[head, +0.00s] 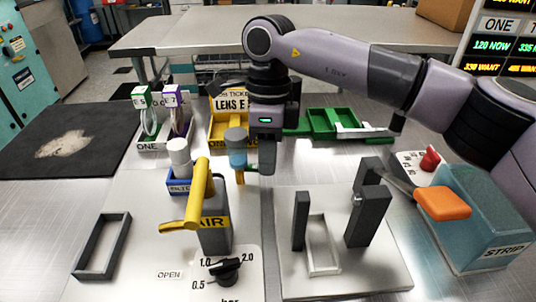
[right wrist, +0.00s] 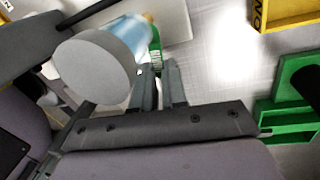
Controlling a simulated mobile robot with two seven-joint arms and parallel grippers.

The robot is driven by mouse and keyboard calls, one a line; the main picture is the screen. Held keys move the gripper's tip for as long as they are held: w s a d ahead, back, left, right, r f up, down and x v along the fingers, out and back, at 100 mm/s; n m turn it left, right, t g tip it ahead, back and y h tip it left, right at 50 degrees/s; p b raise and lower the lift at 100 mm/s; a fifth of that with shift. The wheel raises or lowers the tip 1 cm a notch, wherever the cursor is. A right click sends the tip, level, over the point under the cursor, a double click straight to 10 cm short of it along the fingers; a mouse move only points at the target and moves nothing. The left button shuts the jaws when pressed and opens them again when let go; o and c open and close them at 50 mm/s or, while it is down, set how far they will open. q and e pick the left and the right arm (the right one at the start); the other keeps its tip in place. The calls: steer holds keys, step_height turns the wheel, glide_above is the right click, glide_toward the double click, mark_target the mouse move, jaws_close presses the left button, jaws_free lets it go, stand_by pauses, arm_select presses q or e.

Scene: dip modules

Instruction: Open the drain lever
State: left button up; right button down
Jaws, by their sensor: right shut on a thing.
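A translucent blue bowl with a grey cap (head: 236,152) stands behind the AIR post, with a brass-coloured stem (head: 240,178) below it. In the right wrist view its round grey cap (right wrist: 95,68) is large at the left. A small green piece (right wrist: 155,48), apparently the drain lever, sticks out beside the bowl. My right gripper (head: 267,168) points down just right of the bowl. Its fingers (right wrist: 160,88) are shut on the green piece, and they partly hide it. My left gripper is not in view.
The grey AIR post with a yellow handle (head: 200,195) stands in front, near a black pressure dial (head: 224,270). A blue tray (head: 180,183), a yellow ticket box (head: 231,132) and green trays (head: 335,123) stand around. Grey uprights (head: 368,215) and a STRIP bin (head: 490,225) are to the right.

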steer(key=shift+r, duration=0.1)
steer(key=c, duration=1.2)
jaws_free()
steer(key=shift+o, duration=0.2)
step_height(320, 180, up, 7)
steer(key=w, duration=0.1)
